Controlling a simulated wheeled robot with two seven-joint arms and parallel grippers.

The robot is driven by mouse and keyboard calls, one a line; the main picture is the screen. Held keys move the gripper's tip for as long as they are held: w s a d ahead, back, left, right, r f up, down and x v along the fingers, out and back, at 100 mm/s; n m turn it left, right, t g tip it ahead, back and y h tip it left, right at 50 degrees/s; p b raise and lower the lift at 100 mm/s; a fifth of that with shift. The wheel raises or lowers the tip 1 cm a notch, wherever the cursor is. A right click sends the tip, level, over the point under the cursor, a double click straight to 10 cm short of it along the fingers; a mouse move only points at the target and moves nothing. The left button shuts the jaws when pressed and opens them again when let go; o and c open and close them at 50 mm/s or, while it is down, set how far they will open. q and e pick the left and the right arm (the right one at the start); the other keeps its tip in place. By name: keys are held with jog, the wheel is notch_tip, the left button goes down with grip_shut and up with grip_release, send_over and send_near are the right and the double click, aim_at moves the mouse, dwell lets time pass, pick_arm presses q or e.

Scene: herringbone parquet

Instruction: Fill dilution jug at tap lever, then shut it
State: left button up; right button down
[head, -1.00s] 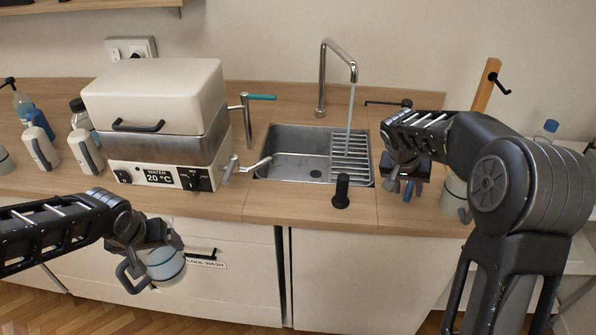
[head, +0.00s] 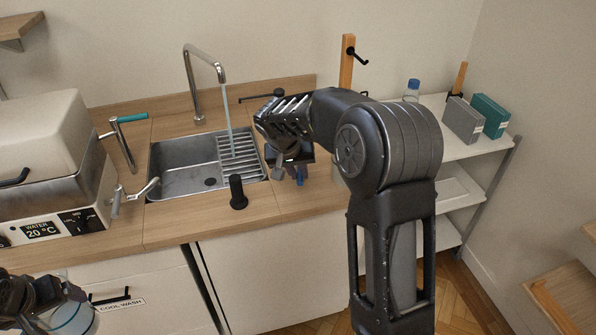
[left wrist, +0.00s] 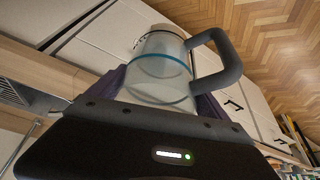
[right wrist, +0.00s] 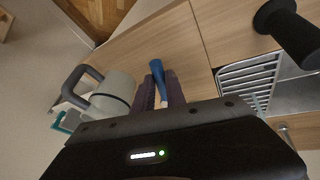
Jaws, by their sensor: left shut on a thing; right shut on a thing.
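The dilution jug (left wrist: 160,82) is translucent with a blue band and a grey handle. My left gripper (left wrist: 158,98) is shut on it, in front of the counter. In the head view, the jug (head: 75,318) and left gripper (head: 48,300) are cut by the lower left edge. I cannot tell whether it holds water. The tap (head: 205,62) runs a stream into the sink (head: 185,180). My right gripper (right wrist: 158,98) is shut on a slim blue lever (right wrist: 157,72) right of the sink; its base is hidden. In the head view this gripper (head: 298,175) hides most of the lever.
A water bath (head: 40,150) reading 20 °C stands left of the sink, with a teal-handled lever (head: 132,117) beside it. A black knob (head: 237,192) stands at the sink's front edge. A second jug (right wrist: 112,95) is near my right gripper. A white shelf (head: 460,135) stands at right.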

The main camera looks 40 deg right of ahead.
pick_arm(q)
jog(key=shift+f, duration=0.1)
dwell(0.8)
jog(key=shift+f+b, duration=0.8)
jog(key=shift+b, duration=0.05)
pick_arm(e)
jog(key=shift+s+d+f+n, duration=0.25)
jog(key=shift+d+n, duration=0.15)
jog(key=shift+n, duration=0.2)
pick_arm(q)
jog(key=shift+f+b, duration=0.3)
jog(key=shift+b, duration=0.05)
pick_arm(e)
jog(key=shift+s+d+n+t+y, duration=0.15)
jog(key=shift+d+n+t+y, duration=0.15)
jog(key=shift+n+t, duration=0.1)
pick_arm(q)
jog(key=shift+f, duration=0.2)
pick_arm(e)
jog(key=shift+s+d+r+n, duration=0.25)
jog(key=shift+d+n, duration=0.1)
jog(key=shift+n, duration=0.55)
jog(key=c, duration=1.4)
grip_release()
jog(key=shift+o, duration=0.2)
jog(key=shift+r, duration=0.1)
